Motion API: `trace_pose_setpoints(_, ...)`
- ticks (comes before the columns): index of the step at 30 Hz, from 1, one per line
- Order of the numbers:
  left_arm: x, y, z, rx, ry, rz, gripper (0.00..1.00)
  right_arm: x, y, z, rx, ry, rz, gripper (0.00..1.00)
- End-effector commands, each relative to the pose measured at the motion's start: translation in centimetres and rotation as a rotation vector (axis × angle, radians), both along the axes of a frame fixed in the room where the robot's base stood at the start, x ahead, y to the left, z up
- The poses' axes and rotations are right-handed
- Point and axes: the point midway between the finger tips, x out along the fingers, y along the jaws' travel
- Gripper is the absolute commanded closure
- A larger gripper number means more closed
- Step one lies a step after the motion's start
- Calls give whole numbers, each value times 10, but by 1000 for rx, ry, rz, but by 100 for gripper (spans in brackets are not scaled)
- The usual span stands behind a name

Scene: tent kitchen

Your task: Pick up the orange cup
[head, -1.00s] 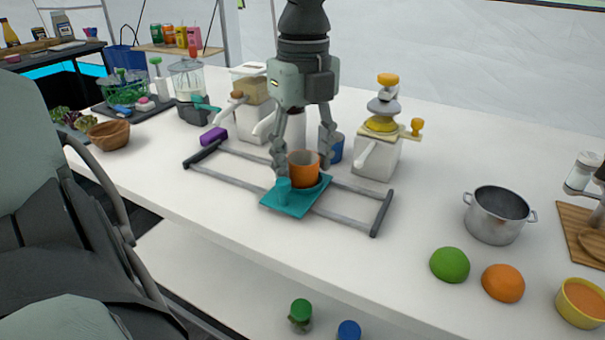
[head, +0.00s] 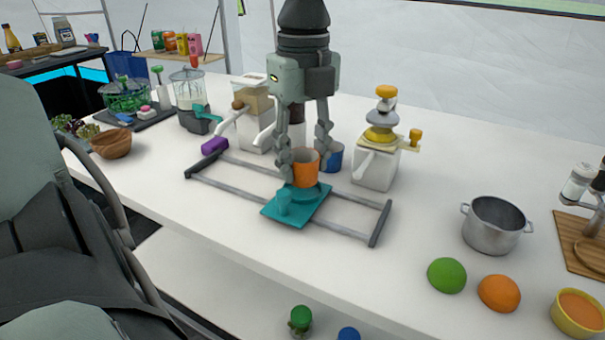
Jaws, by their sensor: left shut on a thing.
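The orange cup (head: 305,167) is upright between the fingers of my left gripper (head: 305,165) in the head view. The gripper comes down from above and is shut on the cup. The cup is just above the round part of a teal slicer-like tray (head: 293,206); I cannot tell how wide the gap is. A blue cup (head: 334,157) stands right behind it, partly hidden by the gripper. My right gripper is not in view.
A grey rail frame (head: 345,229) lies around the teal tray. White juicer-like machines (head: 376,169) stand behind. A steel pot (head: 494,225), a green half-ball (head: 446,275) and an orange one (head: 499,293) are at right. The front-middle counter is clear.

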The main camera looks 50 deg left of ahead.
Motion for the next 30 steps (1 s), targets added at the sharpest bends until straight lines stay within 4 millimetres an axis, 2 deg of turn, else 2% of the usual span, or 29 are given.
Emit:
trace_pose_setpoints(1, 0, 0, 8, 1, -1, 0, 75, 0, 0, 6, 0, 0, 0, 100)
trace_pose_setpoints(18, 0, 0, 62, 1, -1, 1, 75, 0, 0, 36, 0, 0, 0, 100)
trace_pose_setpoints(30, 0, 0, 66, 0, -1, 0, 75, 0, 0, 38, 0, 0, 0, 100)
